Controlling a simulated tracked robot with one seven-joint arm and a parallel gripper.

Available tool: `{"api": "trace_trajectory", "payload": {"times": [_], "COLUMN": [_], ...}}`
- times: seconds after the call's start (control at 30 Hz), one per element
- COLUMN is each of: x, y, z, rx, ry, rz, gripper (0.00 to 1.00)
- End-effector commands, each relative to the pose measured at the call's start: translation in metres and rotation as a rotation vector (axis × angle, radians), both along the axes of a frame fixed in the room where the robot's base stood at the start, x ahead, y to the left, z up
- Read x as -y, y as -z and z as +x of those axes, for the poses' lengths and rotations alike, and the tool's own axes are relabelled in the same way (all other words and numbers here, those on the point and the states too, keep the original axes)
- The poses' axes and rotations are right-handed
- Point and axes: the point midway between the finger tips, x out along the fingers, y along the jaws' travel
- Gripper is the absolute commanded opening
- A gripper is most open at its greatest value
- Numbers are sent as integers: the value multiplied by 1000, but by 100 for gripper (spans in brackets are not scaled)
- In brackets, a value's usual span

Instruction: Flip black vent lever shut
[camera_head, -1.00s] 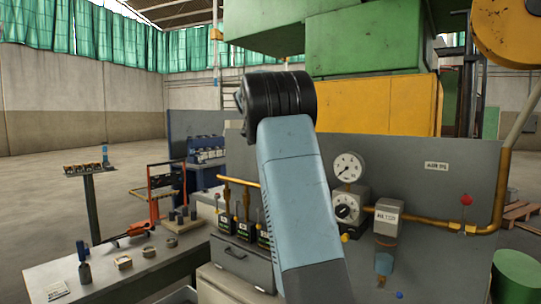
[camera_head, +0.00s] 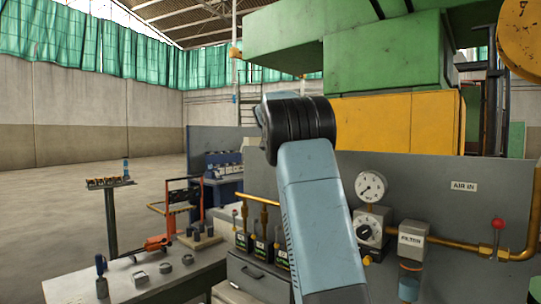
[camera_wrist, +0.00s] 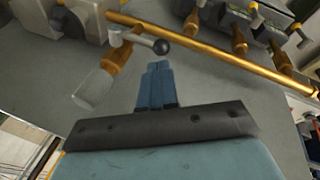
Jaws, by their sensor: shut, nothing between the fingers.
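The black ball knob (camera_wrist: 161,46) of the vent lever shows in the wrist view, at the end of a short grey lever arm (camera_wrist: 135,40) that sticks out sideways from a brass fitting. My gripper (camera_wrist: 157,66) is shut and empty, with its blue fingertips just below the knob in that picture. Whether the fingertips touch the knob I cannot tell. In the head view my own arm covers the middle, and I make out neither the black lever nor my gripper.
A copper pipe (camera_wrist: 215,50) runs close past the knob. A filter unit (camera_head: 411,242), a dial gauge (camera_head: 371,186) and a red-knobbed valve (camera_head: 498,224) stand on the grey panel (camera_head: 450,215). A workbench (camera_head: 190,272) with small parts is at lower left.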

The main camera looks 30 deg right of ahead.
Motion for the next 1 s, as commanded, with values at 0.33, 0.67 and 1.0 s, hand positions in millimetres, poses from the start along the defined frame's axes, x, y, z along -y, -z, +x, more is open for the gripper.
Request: {"api": "trace_trajectory", "payload": {"times": [0.33, 0.67, 1.0], "x": [-22, -44, -54], "y": [-43, -63, -71], "z": [28, 53, 63], "rx": [13, 14, 14], "ry": [1, 2, 2], "rz": [-8, -8, -8], "gripper": [0, 0, 0]}}
